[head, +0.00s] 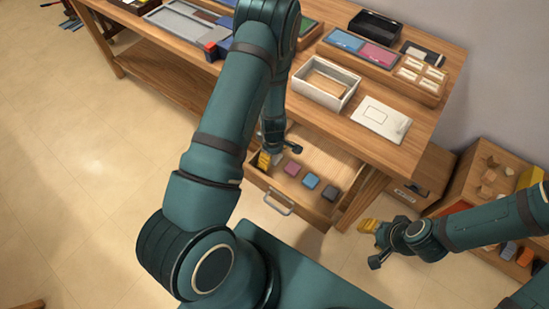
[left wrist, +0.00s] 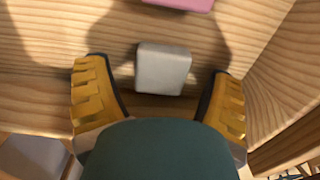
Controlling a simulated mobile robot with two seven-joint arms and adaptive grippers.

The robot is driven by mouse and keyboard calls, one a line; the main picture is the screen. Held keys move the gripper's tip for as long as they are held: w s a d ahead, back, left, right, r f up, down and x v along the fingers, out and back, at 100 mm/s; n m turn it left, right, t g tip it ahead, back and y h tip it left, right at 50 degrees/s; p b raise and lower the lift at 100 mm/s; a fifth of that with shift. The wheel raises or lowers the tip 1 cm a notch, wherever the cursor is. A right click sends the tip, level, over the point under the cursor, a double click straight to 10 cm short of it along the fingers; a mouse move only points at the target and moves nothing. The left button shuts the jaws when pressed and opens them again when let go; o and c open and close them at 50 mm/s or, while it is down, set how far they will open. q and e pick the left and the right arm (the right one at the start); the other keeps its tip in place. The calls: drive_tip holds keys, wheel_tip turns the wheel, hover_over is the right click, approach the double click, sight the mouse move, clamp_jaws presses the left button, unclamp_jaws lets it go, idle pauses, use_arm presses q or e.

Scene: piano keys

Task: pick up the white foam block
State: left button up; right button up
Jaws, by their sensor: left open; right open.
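The white foam block (left wrist: 163,69) lies in the open wooden drawer (head: 335,160). In the left wrist view it sits between the two spread yellow fingers of my left gripper (left wrist: 160,95), with a gap on each side. In the head view my left gripper (head: 264,160) is down at the drawer's left end, and I cannot make out the white block there, hidden by the gripper and arm. My right gripper (head: 369,227) is open and empty, off to the right of the drawer and away from the block.
A pink block (head: 292,168), a blue block (head: 311,181) and a dark block (head: 330,193) lie in a row in the drawer. The drawer's front has a metal handle (head: 278,203). The wooden table (head: 420,140) above carries a white box (head: 325,84) and trays.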

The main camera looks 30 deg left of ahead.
use_arm(q)
drive_tip(key=c, duration=0.8)
drive_tip(key=shift+r, duration=0.1)
